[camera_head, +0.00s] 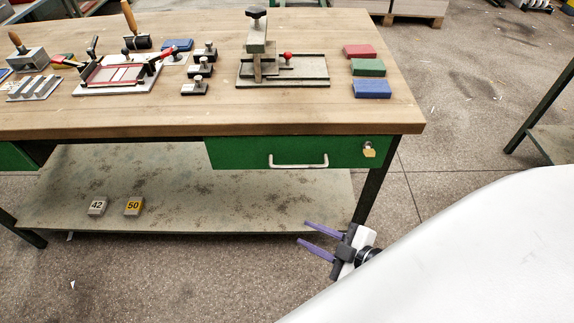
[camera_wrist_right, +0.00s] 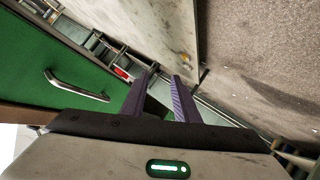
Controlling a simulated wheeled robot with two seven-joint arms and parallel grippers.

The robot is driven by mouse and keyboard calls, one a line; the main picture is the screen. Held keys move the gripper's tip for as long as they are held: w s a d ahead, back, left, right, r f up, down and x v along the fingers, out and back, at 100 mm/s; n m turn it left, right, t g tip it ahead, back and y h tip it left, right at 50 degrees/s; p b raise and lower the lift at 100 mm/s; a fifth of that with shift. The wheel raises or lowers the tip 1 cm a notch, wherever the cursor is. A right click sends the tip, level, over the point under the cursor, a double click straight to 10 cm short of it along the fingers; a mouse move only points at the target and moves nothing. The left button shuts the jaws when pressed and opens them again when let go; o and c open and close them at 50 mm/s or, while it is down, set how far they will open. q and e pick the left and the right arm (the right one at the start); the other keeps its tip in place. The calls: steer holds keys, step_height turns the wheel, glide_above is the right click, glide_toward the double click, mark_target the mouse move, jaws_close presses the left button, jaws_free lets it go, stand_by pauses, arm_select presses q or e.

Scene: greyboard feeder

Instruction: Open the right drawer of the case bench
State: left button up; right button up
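The case bench (camera_head: 120,117) has a wooden top, and its right drawer (camera_head: 235,153) has a green front that looks shut under the top. A pale bar handle (camera_head: 298,165) sits at the middle of that front, and a brass padlock (camera_head: 369,150) hangs at its right end. My right gripper (camera_head: 303,232) has purple fingers, open and empty, below the handle near the lower shelf's right front corner. In the right wrist view, the handle (camera_wrist_right: 75,88) lies left of the open fingers (camera_wrist_right: 160,90), apart from them. My left gripper is out of view.
The lower shelf (camera_head: 250,205) carries two numbered blocks (camera_head: 115,206). A clamp fixture (camera_head: 285,70) and red, green and blue blocks (camera_head: 368,68) stand on the bench top. A bench leg (camera_head: 370,193) is close to my right gripper. Floor is clear in front.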

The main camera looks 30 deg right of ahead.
steer(key=w+d+r+n+t+y+b, duration=0.2)
steer(key=w+d+r+n+y, duration=0.15)
steer(key=d+n, duration=0.35)
steer(key=n+y, duration=0.3)
steer(key=n, duration=0.4)
glide_toward(305, 168)
steer(key=x, duration=0.2)
steer(key=b+x, duration=0.2)
steer(key=x, duration=0.7)
steer(key=shift+w+a+f, duration=0.1)
steer(key=shift+w+a, duration=0.05)
steer(key=shift+w, duration=0.05)
steer(key=shift+c, duration=0.3)
jaws_close()
